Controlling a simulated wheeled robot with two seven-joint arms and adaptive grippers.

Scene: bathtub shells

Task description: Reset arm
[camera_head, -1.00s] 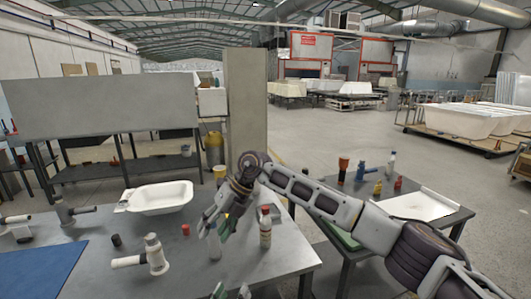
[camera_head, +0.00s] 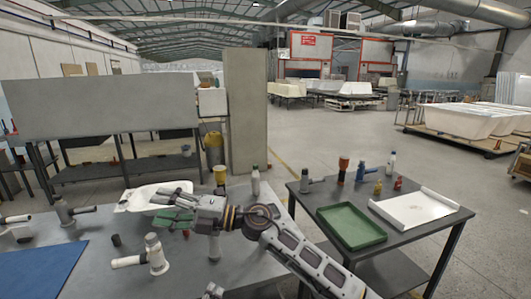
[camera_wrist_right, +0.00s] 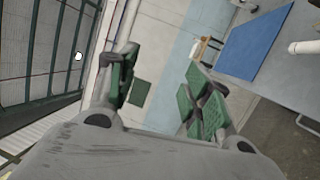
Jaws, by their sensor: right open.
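My right arm reaches in from the lower right of the head view. Its gripper (camera_head: 172,206), with green finger pads, is above the grey worktable (camera_head: 75,228), in front of the white basin (camera_head: 150,192) and partly covering it. In the wrist view the right gripper's fingers (camera_wrist_right: 160,92) stand wide apart with nothing between them. A grey cylinder (camera_head: 214,247) stands on the table below the wrist. My left gripper cannot be made out; only a small unclear grey part shows at the bottom edge.
A white pipe fitting (camera_head: 155,255), a dark cup (camera_head: 116,240) and a blue mat (camera_head: 40,268) are on the worktable. Open floor lies behind.

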